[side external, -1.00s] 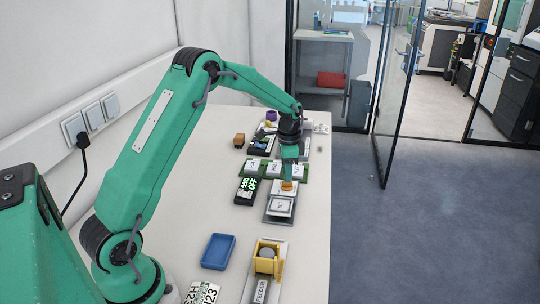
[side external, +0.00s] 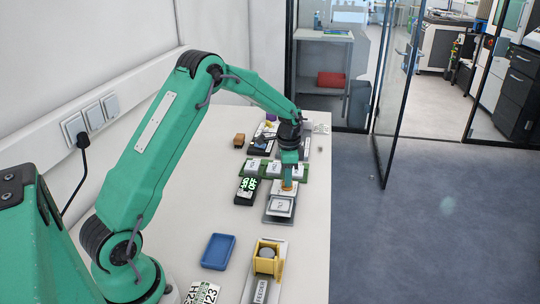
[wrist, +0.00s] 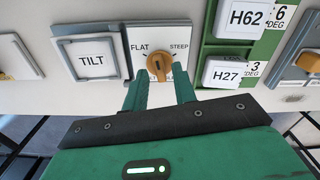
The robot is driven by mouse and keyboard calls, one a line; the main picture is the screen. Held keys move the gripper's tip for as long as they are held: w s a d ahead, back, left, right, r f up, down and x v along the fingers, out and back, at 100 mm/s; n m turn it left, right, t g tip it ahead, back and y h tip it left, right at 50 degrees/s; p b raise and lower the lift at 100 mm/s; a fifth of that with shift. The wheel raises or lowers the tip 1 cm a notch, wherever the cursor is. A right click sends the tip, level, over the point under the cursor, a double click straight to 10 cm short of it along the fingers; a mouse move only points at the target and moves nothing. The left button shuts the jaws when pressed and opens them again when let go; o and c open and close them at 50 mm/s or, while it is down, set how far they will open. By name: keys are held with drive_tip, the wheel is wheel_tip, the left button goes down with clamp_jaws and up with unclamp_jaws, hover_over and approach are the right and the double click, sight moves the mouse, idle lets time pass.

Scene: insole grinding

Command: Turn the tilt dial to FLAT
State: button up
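The tilt dial is an orange knob (wrist: 160,66) on a white plate, with FLAT printed at its upper left and STEEP at its upper right. In the side view my gripper (side external: 289,178) is down over the orange knob (side external: 287,185).
A green panel with H62 (wrist: 245,18) and H27 (wrist: 226,73) labels stands close to the right of the dial. The table's left part is mostly clear.

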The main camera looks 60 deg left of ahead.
drive_tip(key=shift+f, duration=0.75)
drive_tip(key=shift+r, duration=0.1)
idle(0.6)
clamp_jaws()
drive_tip(key=n, duration=0.8)
drive_tip(key=shift+n, duration=0.4)
unclamp_jaws()
